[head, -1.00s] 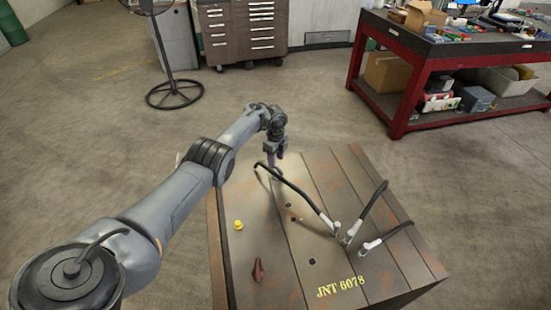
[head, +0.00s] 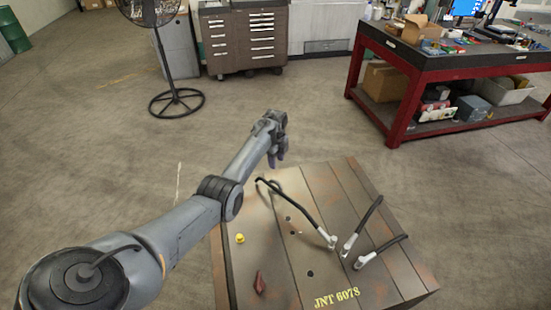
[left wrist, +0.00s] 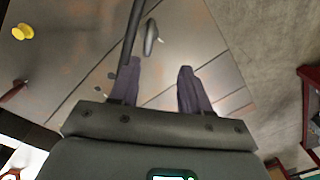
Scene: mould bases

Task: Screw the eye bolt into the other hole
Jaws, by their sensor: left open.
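The grey eye bolt (head: 276,185) stands at the far end of the mould base (head: 330,195), partly behind a black hose end. In the left wrist view the eye bolt (left wrist: 150,38) shows from above, beyond my fingertips and apart from them. My left gripper (head: 278,160) is open and empty, above the far edge of the block; its two fingers also show in the left wrist view (left wrist: 157,68). Dark holes show in the top, one near the middle (head: 287,218) and one nearer the front (head: 310,273). My right gripper is not in view.
Black hoses (head: 298,210) with pale fittings rise over the block's middle and right. A yellow piece (head: 240,238) and a dark red piece (head: 259,282) sit on its left part. A red workbench (head: 400,110) and a fan (head: 173,70) stand farther back.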

